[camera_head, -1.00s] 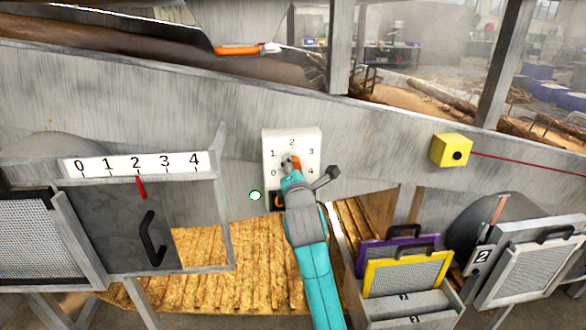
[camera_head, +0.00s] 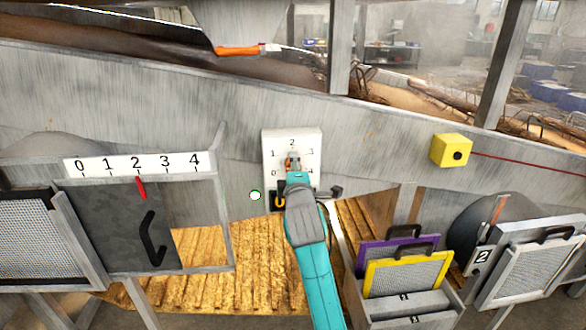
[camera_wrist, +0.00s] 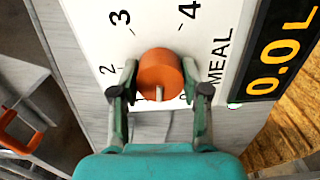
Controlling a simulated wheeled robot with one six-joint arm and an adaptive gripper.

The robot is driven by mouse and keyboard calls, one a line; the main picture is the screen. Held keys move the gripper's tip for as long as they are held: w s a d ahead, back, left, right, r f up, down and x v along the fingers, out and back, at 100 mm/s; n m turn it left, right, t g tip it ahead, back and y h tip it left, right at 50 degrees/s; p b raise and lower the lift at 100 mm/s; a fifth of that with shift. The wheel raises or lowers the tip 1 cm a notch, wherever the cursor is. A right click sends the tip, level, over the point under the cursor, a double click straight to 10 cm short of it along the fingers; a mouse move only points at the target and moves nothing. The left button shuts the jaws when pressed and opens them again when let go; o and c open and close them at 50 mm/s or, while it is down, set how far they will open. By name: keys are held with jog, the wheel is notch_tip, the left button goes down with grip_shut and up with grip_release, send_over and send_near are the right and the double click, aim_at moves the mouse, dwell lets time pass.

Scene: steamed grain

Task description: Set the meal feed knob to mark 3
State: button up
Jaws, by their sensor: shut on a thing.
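The orange meal feed knob (camera_wrist: 160,70) stands on a white dial plate (camera_head: 311,140) with marks 0 to 4. My gripper (camera_wrist: 160,78) is shut on the knob, one finger on each side. In the wrist view, a pale pointer line shows at the knob's lower side, near the 0 and a mark half hidden by my left finger. The 2, 3 and 4 lie to the left and above. In the head view, my gripper (camera_head: 293,166) covers most of the knob. A black display (camera_wrist: 282,55) beside the dial reads 0.0 L.
A gate scale (camera_head: 100,168) with a red pointer at 2 and a black handle is at left. A yellow box (camera_head: 451,150) with a red cord is at right. Framed screens (camera_head: 410,274) stand in a rack at lower right. An orange-handled item (camera_head: 238,50) is above.

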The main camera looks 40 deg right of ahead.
jog(key=m, duration=0.4)
jog(key=shift+m, duration=0.3)
jog(key=m, duration=0.3)
jog(key=shift+m, duration=0.4)
jog(key=m, duration=2)
jog(key=shift+f, duration=0.1)
jog(key=o, duration=1.1)
